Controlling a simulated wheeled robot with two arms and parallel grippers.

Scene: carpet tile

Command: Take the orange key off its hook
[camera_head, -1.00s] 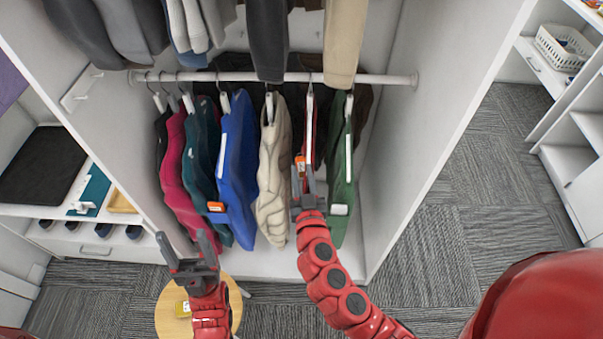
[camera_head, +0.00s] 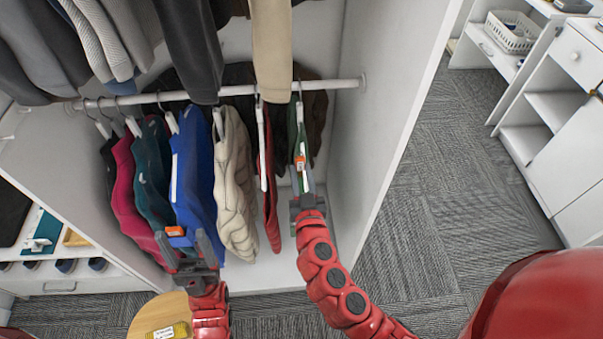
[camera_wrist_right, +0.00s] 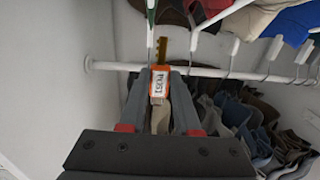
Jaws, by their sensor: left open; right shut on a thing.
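An orange key tag (camera_head: 300,163) with a white label is between the fingertips of my right gripper (camera_head: 303,174), which is shut on it. In the right wrist view the orange tag (camera_wrist_right: 161,83) shows close up at the fingertips, its lettering upside down. A brass-coloured strip shows beyond it; I cannot tell whether it belongs to the key. No hook is visible on the tag. The right gripper is in front of the green garment (camera_head: 294,128), below the rail (camera_head: 235,89). My left gripper (camera_head: 188,246) is open and empty, in front of the blue jacket's lower part.
Several garments hang close together left of my right gripper, including a cream jacket (camera_head: 235,185) and a red one (camera_head: 270,200). The wardrobe's right wall (camera_head: 385,120) stands to the right. A round wooden stool (camera_head: 160,312) is below.

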